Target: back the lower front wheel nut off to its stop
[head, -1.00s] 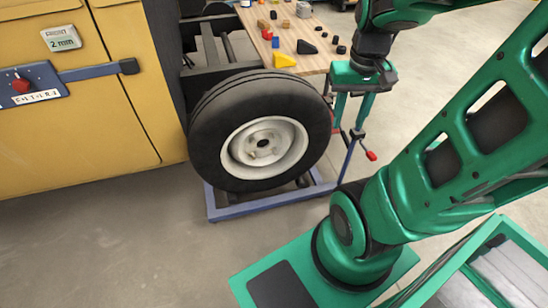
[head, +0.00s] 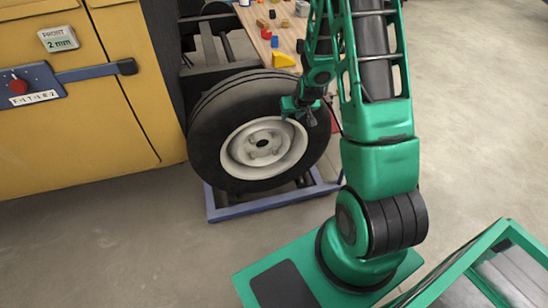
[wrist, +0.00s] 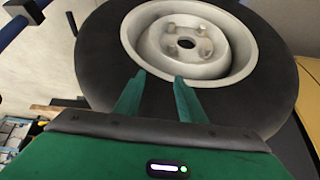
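The wheel has a black tyre (head: 216,115) and a pale rim (head: 238,155) and stands upright beside the yellow cabinet. In the wrist view, several small wheel nuts (wrist: 172,51) ring the dark centre hole of the hub (wrist: 187,43). I cannot tell which one is the lower front nut or how far any is turned. My gripper (wrist: 159,76) is open and empty, its two fingers apart over the near edge of the rim, short of the nuts. In the head view my gripper (head: 296,112) is at the wheel's upper right.
A yellow cabinet (head: 80,120) with a "FRONT 2 mm" sign (head: 59,39) and a blue panel with a red knob (head: 18,87) stands left. A blue frame (head: 235,210) lies under the wheel. A wooden bench (head: 262,45) behind holds small blocks. The floor in front is clear.

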